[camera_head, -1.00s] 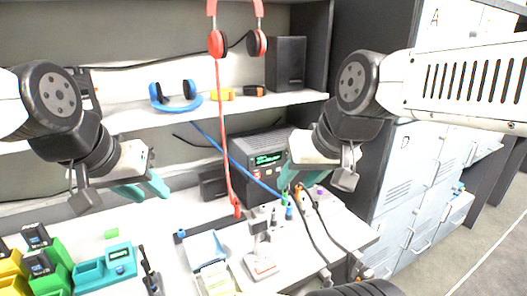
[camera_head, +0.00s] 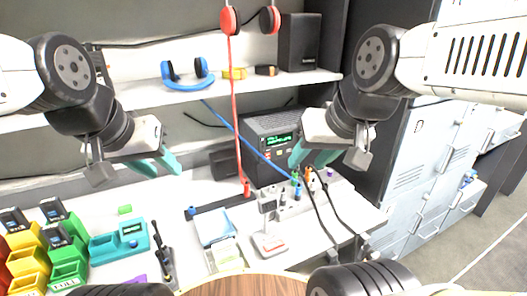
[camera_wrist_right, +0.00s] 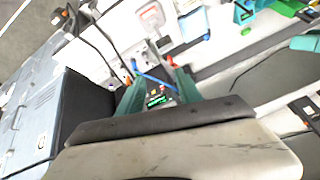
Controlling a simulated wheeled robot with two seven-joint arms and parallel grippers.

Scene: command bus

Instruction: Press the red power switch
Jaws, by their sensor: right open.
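A black radio unit (camera_head: 262,158) with a lit green display (camera_head: 279,140) stands on the desk under the shelf. Small coloured marks show below the display, too small to tell if one is the red power switch. My right gripper (camera_head: 312,157) is open and empty, in front of the radio's right side in the picture. In the right wrist view the display (camera_wrist_right: 156,100) shows between the teal fingers (camera_wrist_right: 156,78). My left gripper (camera_head: 158,164) looks open and empty, above the desk to the left of the radio.
A grey panel (camera_head: 333,204) with plugs and black cables is at right of the desk. A desk microphone (camera_head: 268,240) stands in front. Red and blue cables cross before the radio. Colored bins (camera_head: 65,240) hold handsets at left. A shelf (camera_head: 140,112) runs above.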

